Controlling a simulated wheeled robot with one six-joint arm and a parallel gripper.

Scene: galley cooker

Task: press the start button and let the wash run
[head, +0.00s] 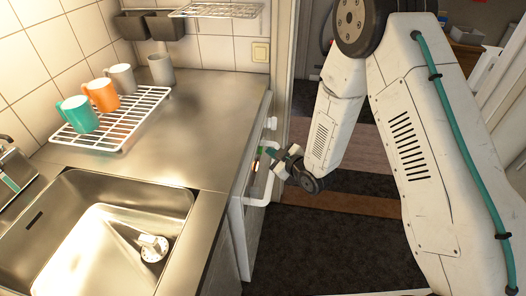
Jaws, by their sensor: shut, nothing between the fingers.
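The white front of an appliance (240,228) under the counter shows at a steep angle. It has a pale bar handle (268,190) and a white knob-like part (271,123) above it. Small dark, red and green spots (256,162) show on the front near my gripper. I cannot tell which part is the start button. My gripper (268,153) is shut and empty, close to the upper part of this front. Whether it touches the front cannot be told; my gripper hides part of the panel.
A steel counter (205,115) with a sink (110,222) lies at the left. A white wire rack (150,97) holds teal, orange and grey mugs; another grey mug (161,68) stands near the wall. The dark floor (325,250) right of the appliance is open.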

